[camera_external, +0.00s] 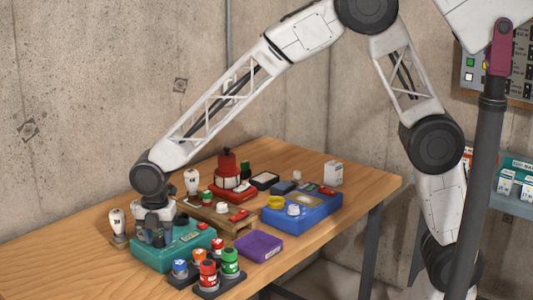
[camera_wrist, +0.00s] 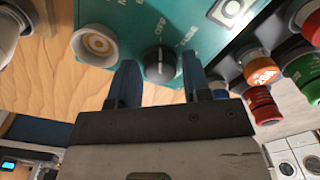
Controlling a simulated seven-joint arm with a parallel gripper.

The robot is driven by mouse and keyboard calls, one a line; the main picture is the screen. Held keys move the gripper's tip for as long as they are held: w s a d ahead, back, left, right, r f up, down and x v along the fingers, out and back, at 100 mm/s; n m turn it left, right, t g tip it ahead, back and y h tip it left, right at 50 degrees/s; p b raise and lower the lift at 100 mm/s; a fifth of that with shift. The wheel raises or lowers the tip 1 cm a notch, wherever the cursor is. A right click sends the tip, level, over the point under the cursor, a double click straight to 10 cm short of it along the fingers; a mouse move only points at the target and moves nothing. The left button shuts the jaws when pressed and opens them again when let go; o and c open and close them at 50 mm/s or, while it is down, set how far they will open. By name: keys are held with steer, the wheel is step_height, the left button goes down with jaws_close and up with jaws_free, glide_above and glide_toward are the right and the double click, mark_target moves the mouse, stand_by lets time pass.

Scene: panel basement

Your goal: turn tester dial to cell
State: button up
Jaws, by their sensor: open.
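The teal tester (camera_external: 146,258) sits near the front left of the table, and its teal face fills the upper middle of the wrist view (camera_wrist: 200,28). Its black round dial (camera_wrist: 158,64) has a pale pointer mark and printed labels around it, too small to read surely. My gripper (camera_wrist: 160,75) is open, with one dark finger on each side of the dial. I cannot tell whether either finger touches it. In the external view my gripper (camera_external: 157,232) is over the tester and hides the dial.
Orange, red and green capped cells (camera_external: 207,275) stand in a dark holder right beside the tester. A white bulb (camera_external: 117,222) is at its left.

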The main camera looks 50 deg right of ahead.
steer(key=c, duration=0.6)
steer(key=shift+c, duration=0.2)
